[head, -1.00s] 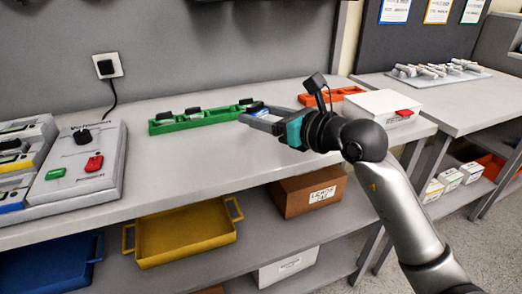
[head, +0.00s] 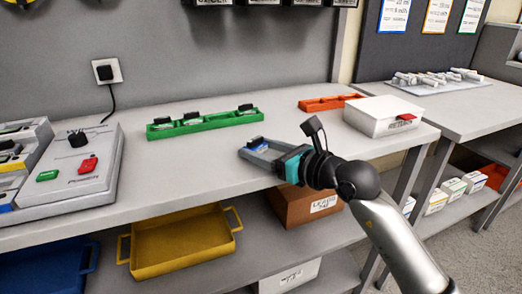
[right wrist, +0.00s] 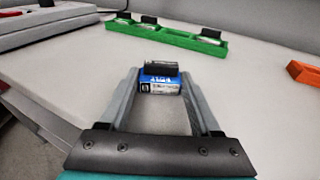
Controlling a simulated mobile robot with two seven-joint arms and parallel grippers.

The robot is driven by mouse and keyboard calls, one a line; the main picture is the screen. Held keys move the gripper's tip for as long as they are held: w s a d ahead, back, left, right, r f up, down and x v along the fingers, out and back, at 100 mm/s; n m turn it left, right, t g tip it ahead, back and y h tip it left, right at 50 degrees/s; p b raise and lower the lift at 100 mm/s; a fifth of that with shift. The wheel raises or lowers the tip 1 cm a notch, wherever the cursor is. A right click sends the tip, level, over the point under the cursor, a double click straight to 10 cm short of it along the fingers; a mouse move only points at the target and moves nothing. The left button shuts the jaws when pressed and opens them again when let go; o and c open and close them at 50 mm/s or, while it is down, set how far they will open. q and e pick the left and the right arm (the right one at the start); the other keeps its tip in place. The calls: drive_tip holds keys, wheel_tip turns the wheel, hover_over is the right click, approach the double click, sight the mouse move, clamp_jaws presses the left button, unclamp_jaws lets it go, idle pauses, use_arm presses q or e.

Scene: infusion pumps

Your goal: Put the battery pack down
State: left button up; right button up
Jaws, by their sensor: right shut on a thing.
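The battery pack (right wrist: 159,85) is a small blue block with a white label and a dark top. It sits between the fingertips of my right gripper (right wrist: 160,80), which is shut on it. In the head view the pack (head: 257,142) shows at the tip of the right gripper (head: 255,148), over the front part of the bench in front of the green tray. I cannot tell whether its underside touches the bench. My left gripper is not in view.
The green tray (head: 203,124) holds several similar packs. An orange tray (head: 330,103) and a white box (head: 384,120) stand to the right. A grey unit (head: 75,165) with red and green buttons stands left. Bare bench (head: 165,170) surrounds the right gripper.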

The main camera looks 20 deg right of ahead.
drive_tip(key=o, duration=1.5)
drive_tip(key=shift+c, duration=0.2)
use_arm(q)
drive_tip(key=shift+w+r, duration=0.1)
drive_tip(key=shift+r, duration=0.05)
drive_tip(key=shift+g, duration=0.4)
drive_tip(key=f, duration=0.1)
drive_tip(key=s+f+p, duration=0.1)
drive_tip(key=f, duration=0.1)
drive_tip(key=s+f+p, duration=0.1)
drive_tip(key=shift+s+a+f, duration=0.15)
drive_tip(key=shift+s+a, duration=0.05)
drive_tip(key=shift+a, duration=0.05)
use_arm(e)
drive_tip(key=v, duration=1.2)
